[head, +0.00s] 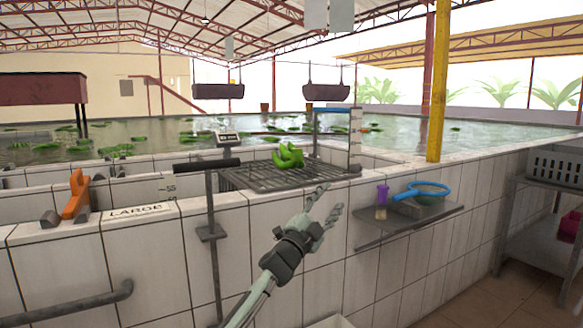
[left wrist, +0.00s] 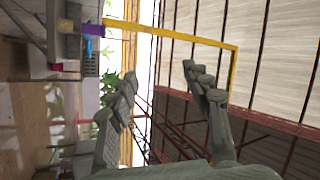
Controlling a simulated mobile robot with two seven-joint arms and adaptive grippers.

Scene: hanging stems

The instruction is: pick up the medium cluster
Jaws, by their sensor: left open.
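A green banana cluster (head: 288,157) rests on a dark metal grate (head: 268,177) on the tiled ledge of the tank. It is the only cluster on the grate; whether it is the medium one I cannot tell from a label. My left gripper (head: 329,202) is open and empty, in front of the tiled wall, below and to the right of the cluster and apart from it. In the left wrist view the two grey fingers (left wrist: 159,76) stand apart, with the yellow post and roof beyond and no cluster. My right gripper is not in view.
A digital display (head: 228,139) stands by the grate, and a dark T-shaped stand (head: 210,225) in front. A wall shelf (head: 410,225) holds a purple cup (head: 382,194) and blue-rimmed strainer (head: 430,187). A yellow post (head: 438,90) rises at right.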

